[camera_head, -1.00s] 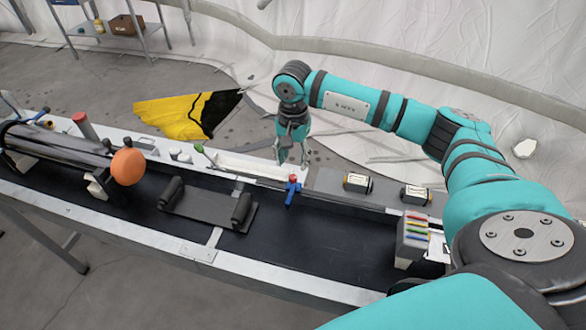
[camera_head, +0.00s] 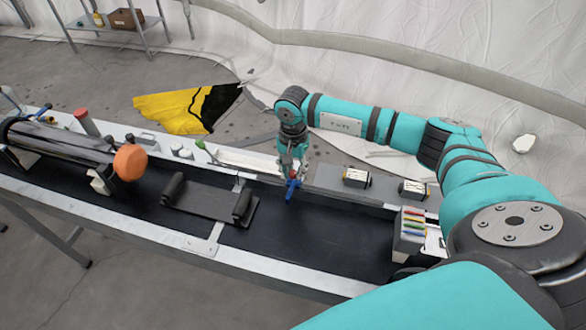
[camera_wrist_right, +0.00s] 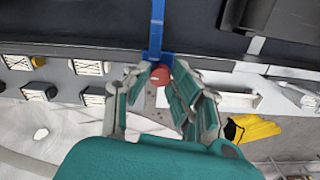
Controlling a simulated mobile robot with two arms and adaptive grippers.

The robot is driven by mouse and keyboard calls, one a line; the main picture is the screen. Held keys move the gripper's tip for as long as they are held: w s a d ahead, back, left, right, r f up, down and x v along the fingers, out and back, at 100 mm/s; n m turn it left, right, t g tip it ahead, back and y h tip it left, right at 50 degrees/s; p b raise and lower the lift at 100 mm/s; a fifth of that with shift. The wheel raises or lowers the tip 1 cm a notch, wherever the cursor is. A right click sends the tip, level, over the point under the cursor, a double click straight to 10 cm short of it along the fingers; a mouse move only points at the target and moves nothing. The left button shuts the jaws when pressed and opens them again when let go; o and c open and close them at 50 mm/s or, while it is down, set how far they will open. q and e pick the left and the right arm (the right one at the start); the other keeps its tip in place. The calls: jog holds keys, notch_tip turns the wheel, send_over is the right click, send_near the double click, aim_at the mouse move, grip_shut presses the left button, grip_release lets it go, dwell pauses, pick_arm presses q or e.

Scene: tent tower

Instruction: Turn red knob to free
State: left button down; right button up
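The red knob (camera_head: 293,175) sits on top of a blue handle (camera_head: 292,189) at the back edge of the black-topped bench. In the right wrist view the red knob (camera_wrist_right: 160,74) shows between the fingertips, with the blue handle (camera_wrist_right: 157,28) reaching away from it. My right gripper (camera_head: 291,168) points down over the knob. In the wrist view its fingers (camera_wrist_right: 161,78) are apart, one on each side of the knob, and look open. Whether they touch it I cannot tell. My left gripper is not in view.
A green-tipped lever (camera_head: 200,145) stands to the left on the back rail. A dark roller plate (camera_head: 208,202) and a tube with an orange ball (camera_head: 130,158) occupy the bench.

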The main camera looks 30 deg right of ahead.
grip_shut()
jog(key=n+b, duration=0.1)
jog(key=b, duration=0.1)
jog(key=n+b, duration=0.1)
jog(key=b, duration=0.1)
jog(key=shift+w+f+n, duration=0.1)
jog(key=shift+f+n, duration=0.15)
jog(key=shift+n, duration=0.05)
jog(key=shift+r+n+b, duration=0.1)
jog(key=shift+n+b, duration=0.9)
jog(key=shift+b, duration=0.25)
jog(key=shift+r+n+b, duration=0.15)
jog(key=shift+n+b, duration=0.5)
jog(key=shift+n, duration=0.05)
jog(key=o, duration=0.8)
grip_release()
jog(key=shift+c, duration=0.2)
